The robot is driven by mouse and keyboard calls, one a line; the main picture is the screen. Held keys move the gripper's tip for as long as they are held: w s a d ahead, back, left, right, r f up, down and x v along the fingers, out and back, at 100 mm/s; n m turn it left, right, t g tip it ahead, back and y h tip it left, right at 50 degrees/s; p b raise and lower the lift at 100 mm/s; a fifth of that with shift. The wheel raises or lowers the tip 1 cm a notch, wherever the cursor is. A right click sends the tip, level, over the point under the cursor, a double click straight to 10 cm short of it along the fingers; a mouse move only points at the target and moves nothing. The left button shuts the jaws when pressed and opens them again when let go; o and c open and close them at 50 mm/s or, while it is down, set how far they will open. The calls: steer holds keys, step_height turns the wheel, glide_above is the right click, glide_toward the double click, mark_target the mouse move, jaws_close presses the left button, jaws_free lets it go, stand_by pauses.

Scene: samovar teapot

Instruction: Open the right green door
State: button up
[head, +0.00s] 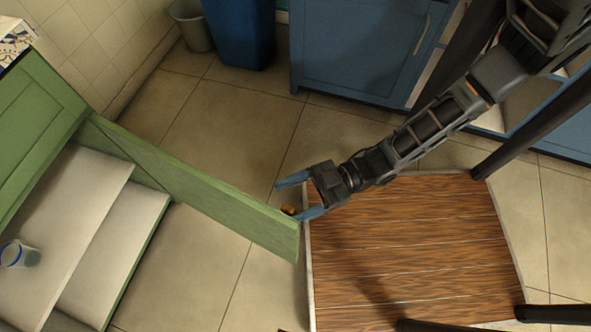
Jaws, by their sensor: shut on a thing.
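The green door (200,182) stands swung open from the green cabinet, its free end reaching toward the middle of the head view. A small brass-coloured knob (290,209) sits near that free end. My gripper (287,202), with blue fingertips, is at the free end and shut on the knob, with the lower fingertip beside it. The exact contact is partly hidden by the fingers. Another green panelled part (38,128) of the cabinet is at the left.
Inside the open cabinet are pale shelves (112,235) and a clear cup (20,255). A wooden-topped table (410,250) lies right of the door, close to its end. Blue cabinets (355,45) and a blue bin (240,30) stand behind. Tiled floor is clear between.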

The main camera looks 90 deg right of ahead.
steer(key=v, duration=0.7)
steer(key=shift+s+d, duration=0.15)
steer(key=shift+s, duration=0.2)
